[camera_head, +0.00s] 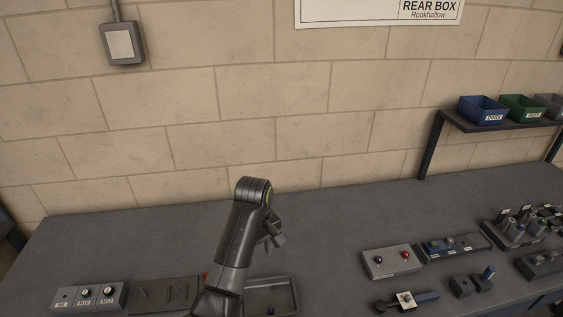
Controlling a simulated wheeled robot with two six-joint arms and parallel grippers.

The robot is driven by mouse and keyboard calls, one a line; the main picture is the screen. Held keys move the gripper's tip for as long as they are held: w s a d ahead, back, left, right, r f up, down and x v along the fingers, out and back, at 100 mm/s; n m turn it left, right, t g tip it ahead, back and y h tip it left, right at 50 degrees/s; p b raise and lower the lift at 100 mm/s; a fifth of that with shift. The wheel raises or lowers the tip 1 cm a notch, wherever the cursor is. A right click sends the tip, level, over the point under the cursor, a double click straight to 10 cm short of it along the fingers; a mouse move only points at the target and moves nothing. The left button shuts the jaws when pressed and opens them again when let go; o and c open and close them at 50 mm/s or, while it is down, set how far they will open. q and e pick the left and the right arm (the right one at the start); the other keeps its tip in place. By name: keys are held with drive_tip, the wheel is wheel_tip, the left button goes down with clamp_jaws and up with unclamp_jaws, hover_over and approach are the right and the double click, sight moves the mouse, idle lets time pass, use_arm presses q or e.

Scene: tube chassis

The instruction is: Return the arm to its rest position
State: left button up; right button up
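My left arm rises from the bottom edge, left of the middle, in front of the grey bench (330,220). Its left gripper (274,232) is small and dark, just right of the arm's upper joint and above the bench top. Its fingers are partly hidden by the arm, and I cannot tell whether they are open or shut. I see nothing clearly held in it. My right gripper is not in view.
A shallow tray (293,282) lies beside the arm, with a dark mat (160,293) and a labelled block (89,298) to the left. Button boxes (391,261) and a tube rack (519,229) stand right. Bins (482,111) sit on a wall shelf. The bench's back middle is clear.

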use_arm(q)
drive_tip(key=s+a+f+m+t, duration=0.2)
drive_tip(key=s+a+f, duration=0.8)
drive_tip(key=s+a, duration=0.5)
drive_tip(key=s+a+r+m+t+y, duration=0.15)
drive_tip(key=s+a, duration=0.25)
drive_tip(key=s, duration=0.5)
drive_tip(key=s+a+r+m+y, duration=0.1)
drive_tip(key=s+a+r+m, duration=0.25)
drive_tip(key=s, duration=0.55)
wheel_tip(320, 180, down, 35)
drive_tip(key=s+a+g+h+b, duration=0.1)
drive_tip(key=a+b, duration=0.1)
drive_tip(key=b, duration=0.6)
drive_tip(key=s+d+f+b, duration=0.1)
drive_tip(key=s+f+b, duration=0.2)
drive_tip(key=s+f, duration=0.4)
drive_tip(key=s+f+g+b, duration=0.1)
drive_tip(key=s+f+b, duration=0.2)
drive_tip(key=s+f, duration=0.4)
wheel_tip(320, 180, down, 7)
drive_tip(key=shift+s+d, duration=0.25)
drive_tip(key=shift+d, duration=0.15)
